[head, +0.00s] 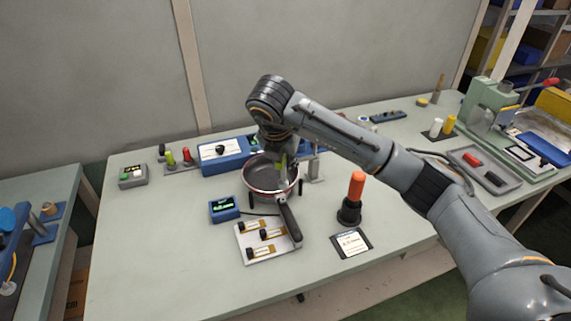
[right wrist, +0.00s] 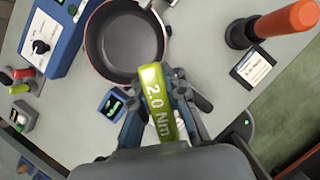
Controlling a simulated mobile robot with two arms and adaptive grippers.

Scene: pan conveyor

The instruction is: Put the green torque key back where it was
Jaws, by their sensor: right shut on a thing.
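The green torque key, marked "2.0 Nm" (right wrist: 158,103), is between the fingers of my right gripper (right wrist: 160,90), which is shut on it. In the head view the key shows as a small green piece (head: 283,160) below my right gripper (head: 279,148), over the pan. An orange-handled tool (head: 357,190) stands upright in a black base (head: 349,215), with a label card (head: 351,243) in front of it. A small rack at the back left holds a green handle (head: 170,158) and a red handle (head: 187,156). My left gripper is not in view.
The pan (head: 265,192) sits mid-table, its handle toward the front. A blue display box (head: 224,209) and a white plate with several fittings (head: 259,247) are close by. A blue device (head: 222,160) stands behind. The table's front left is clear.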

